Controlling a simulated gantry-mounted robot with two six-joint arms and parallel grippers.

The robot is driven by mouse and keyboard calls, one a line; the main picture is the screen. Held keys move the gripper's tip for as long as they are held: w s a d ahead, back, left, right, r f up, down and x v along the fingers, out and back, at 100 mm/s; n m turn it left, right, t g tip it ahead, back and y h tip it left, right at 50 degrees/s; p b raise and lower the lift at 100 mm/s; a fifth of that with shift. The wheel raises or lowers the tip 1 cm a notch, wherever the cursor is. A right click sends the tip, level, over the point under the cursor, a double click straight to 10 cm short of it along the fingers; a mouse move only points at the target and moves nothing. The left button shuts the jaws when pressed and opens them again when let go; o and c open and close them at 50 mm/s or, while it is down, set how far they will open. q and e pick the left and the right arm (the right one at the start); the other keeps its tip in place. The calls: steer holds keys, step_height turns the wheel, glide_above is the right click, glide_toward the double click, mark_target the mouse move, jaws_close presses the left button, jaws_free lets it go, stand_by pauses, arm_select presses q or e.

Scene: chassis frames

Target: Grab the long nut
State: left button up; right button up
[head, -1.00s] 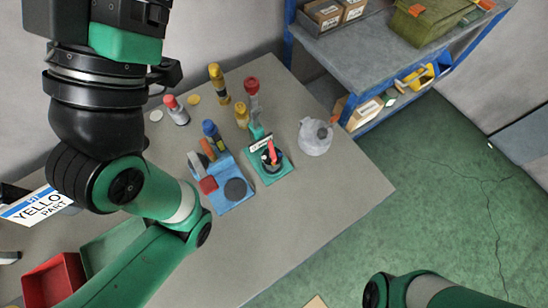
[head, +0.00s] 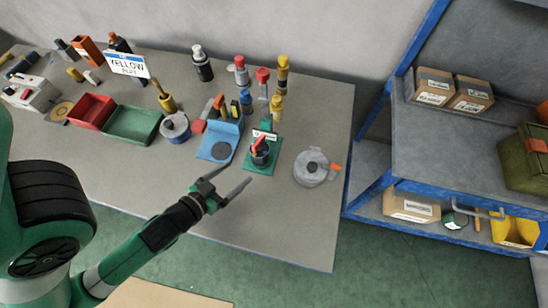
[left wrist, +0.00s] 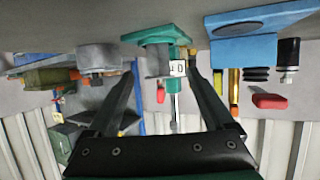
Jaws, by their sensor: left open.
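My left gripper (head: 236,176) is open and empty over the front part of the workbench, its fingers toward the green fixture. In the left wrist view my open fingers (left wrist: 164,60) stand on either side of the green fixture (left wrist: 155,36), which is beyond them. In the head view this green fixture (head: 249,166) carries a dark round part, a red lever and a white label. I cannot pick out a long nut with certainty in either view. My right gripper is not in view.
A blue fixture (head: 212,151) stands left of the green one, and a grey round pot (head: 311,168) right of it. Red (head: 91,111) and green (head: 131,123) bins lie at left. Bottles stand behind. A blue-framed shelf (head: 398,165) is at right. The bench's front strip is clear.

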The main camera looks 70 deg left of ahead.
mark_target(260, 154)
arm_select(q)
steer(key=shift+a, duration=0.2)
steer(key=x, duration=0.6)
steer(key=shift+w+a, duration=0.1)
steer(key=shift+a, duration=0.1)
steer(key=x, duration=0.1)
steer(key=b+x, duration=0.1)
steer(key=x, duration=0.1)
steer(key=b+x, duration=0.1)
steer(key=x, duration=0.1)
steer(key=shift+w+d+r, duration=0.3)
steer(key=shift+w, duration=0.15)
jaws_close()
